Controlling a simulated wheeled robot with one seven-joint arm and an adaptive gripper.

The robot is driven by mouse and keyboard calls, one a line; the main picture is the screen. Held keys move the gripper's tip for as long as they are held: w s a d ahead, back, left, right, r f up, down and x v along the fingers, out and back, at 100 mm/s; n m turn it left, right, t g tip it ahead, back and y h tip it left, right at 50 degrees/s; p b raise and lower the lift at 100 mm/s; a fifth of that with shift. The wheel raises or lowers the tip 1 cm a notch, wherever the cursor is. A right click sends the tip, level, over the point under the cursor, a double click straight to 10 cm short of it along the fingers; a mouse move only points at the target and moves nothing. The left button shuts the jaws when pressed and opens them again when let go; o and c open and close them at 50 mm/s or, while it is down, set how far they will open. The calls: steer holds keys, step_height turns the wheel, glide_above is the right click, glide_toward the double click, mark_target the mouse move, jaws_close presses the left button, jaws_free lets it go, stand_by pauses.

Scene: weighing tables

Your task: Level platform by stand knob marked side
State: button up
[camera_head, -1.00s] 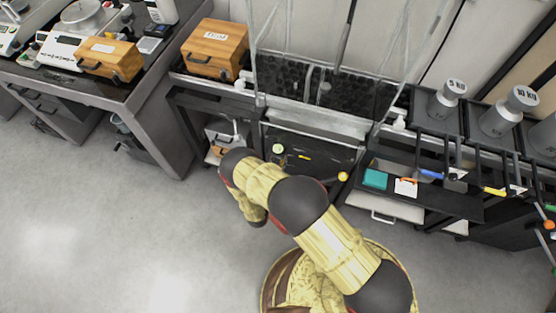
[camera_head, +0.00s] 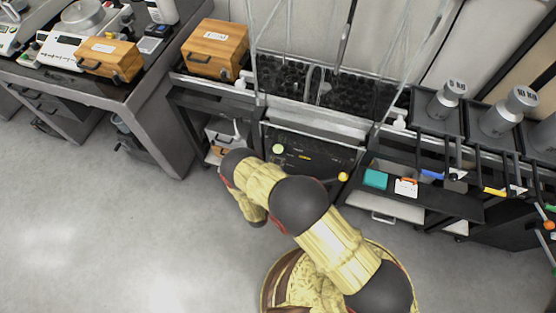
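A framed stand with clear panels holds a platform covered in dark round pieces (camera_head: 335,88) at the top centre. White knobs show at the stand's left (camera_head: 240,84) and right (camera_head: 399,124) front corners. Which one carries a mark is too small to tell. Below the platform is a black front panel (camera_head: 312,158) with a pale green round part (camera_head: 278,149) at its left and a yellow-orange round part (camera_head: 343,176) at its right. My yellow and black arm reaches up from the lower right and folds down in front of the panel's left side. My gripper does not show.
A wooden box (camera_head: 215,48) stands left of the stand. A side table at left holds scales and another wooden box (camera_head: 110,58). Grey weights (camera_head: 505,112) stand at right, above a shelf with a teal block (camera_head: 375,179). The floor at lower left (camera_head: 110,230) is clear.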

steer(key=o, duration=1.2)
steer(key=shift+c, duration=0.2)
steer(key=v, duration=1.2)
